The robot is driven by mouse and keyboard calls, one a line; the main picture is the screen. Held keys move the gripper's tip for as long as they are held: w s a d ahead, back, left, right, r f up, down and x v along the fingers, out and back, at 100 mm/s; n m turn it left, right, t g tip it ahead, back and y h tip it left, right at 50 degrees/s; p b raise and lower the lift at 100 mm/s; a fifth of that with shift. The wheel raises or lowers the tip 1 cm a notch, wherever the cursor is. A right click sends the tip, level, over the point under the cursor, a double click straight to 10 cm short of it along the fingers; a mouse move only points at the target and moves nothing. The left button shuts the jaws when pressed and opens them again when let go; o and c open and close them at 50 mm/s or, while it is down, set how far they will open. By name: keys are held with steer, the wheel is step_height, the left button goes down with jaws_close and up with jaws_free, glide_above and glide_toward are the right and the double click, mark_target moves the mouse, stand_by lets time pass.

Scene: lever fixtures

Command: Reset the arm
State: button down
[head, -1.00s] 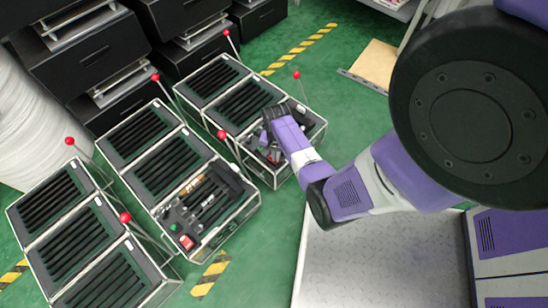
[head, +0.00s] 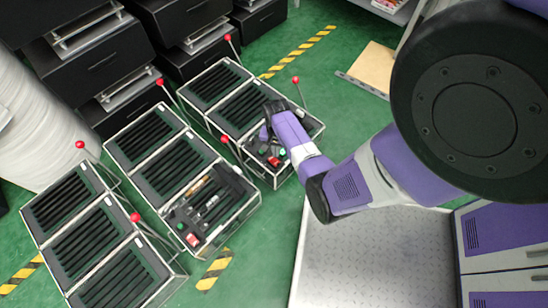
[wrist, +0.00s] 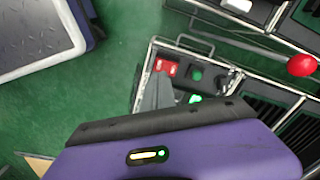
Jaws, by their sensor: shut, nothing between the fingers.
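Three long framed lever fixtures stand on the green floor in the head view: the right fixture (head: 222,88), the middle fixture (head: 150,146) and the left fixture (head: 86,237). Thin levers with red ball knobs rise beside them, including one knob (head: 295,79) on the right fixture's far side and another (head: 225,139) on its near side. My gripper (head: 264,132) is over the right fixture's near end, largely hidden by my wrist. In the wrist view, my grey fingers (wrist: 155,94) are together and empty beside a red switch (wrist: 166,67); a red knob (wrist: 301,65) is apart at right.
Black drawer units (head: 95,62) stand behind the fixtures, with a white ribbed roll (head: 35,130) at left. A silver platform (head: 345,255) is at lower right. Green floor with yellow-black strips (head: 213,270) lies between.

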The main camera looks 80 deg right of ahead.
steer(key=shift+r, duration=0.35)
steer(key=shift+d, duration=0.1)
stand_by(0.3)
